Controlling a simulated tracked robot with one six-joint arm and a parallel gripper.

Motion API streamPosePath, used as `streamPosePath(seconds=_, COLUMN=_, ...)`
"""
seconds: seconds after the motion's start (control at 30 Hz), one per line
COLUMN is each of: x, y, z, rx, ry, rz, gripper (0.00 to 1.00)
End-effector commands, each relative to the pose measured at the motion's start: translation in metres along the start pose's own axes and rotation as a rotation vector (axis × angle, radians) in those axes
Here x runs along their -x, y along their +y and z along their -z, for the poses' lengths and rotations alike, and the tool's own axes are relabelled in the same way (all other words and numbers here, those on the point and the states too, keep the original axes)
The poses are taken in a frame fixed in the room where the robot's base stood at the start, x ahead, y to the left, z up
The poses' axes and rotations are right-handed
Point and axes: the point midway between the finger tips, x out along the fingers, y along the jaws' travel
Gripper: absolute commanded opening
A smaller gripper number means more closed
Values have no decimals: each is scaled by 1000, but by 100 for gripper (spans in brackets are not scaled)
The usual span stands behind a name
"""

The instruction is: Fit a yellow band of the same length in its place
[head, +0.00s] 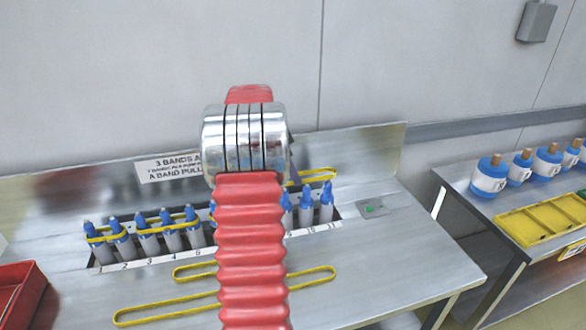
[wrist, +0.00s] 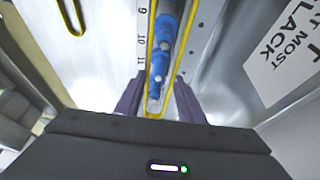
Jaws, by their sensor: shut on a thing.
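My gripper (wrist: 158,90) is shut on a yellow band (wrist: 152,30), whose near end lies between the two dark fingers. The band's sides run along the blue-topped pegs (wrist: 160,62) near numbers 9 to 11. In the head view the band (head: 318,175) appears above the right-hand pegs (head: 306,210); my red arm hides its left part and most of the gripper. Other yellow bands (head: 150,230) loop around the left pegs (head: 118,240). A long yellow band (head: 160,310) and another band (head: 190,268) lie on the bench, both partly hidden by my arm.
The pegs stand in a numbered slot in the metal bench (head: 390,265). A sign (head: 165,167) is on the back panel. A red bin (head: 18,292) stands at the left. A side table at the right holds blue-and-white containers (head: 490,175) and a yellow tray (head: 545,220).

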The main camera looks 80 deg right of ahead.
Motion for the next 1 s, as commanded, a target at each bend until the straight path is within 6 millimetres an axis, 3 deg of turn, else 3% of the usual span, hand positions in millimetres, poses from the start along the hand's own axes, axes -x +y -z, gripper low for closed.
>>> streamPosePath(seconds=1.0, x=-47, y=1, z=-18, rx=-1, ry=1, rz=-2, gripper=13)
